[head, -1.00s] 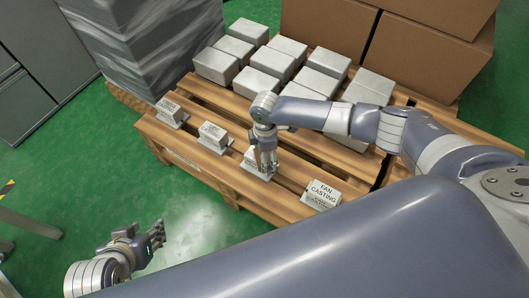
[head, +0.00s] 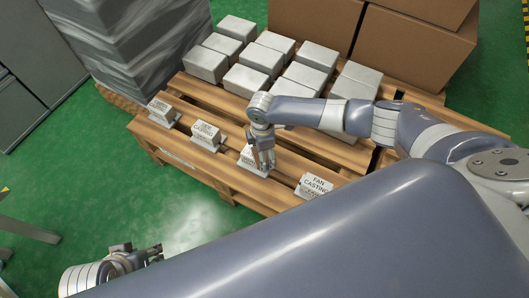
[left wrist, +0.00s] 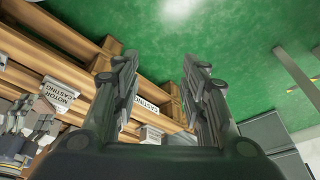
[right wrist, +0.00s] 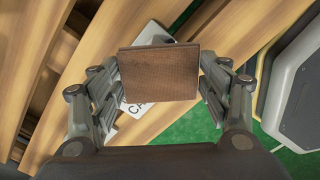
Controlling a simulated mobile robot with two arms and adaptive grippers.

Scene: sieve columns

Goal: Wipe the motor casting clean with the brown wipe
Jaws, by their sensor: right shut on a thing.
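The motor casting (left wrist: 62,92) is a pale grey block with black lettering, on the pallet in the left wrist view. My right gripper (head: 265,165) is shut on the brown wipe (right wrist: 159,74), a flat brown rectangle spanning its fingers in the right wrist view. Behind the wipe is a pale lettered casting, mostly hidden; whether they touch I cannot tell. In the head view this gripper is low beside the third casting from the left (head: 246,158), whose lettering is too small to read. My left gripper (left wrist: 158,85) is open and empty, off the pallet's front.
The wooden pallet (head: 225,176) carries a row of castings along its front, including the fan casting (head: 315,187) at right. Several plain grey blocks (head: 246,80) stand behind. Cardboard boxes (head: 400,45) and a wrapped stack (head: 140,45) rise at the back. Green floor (head: 60,160) is free at left.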

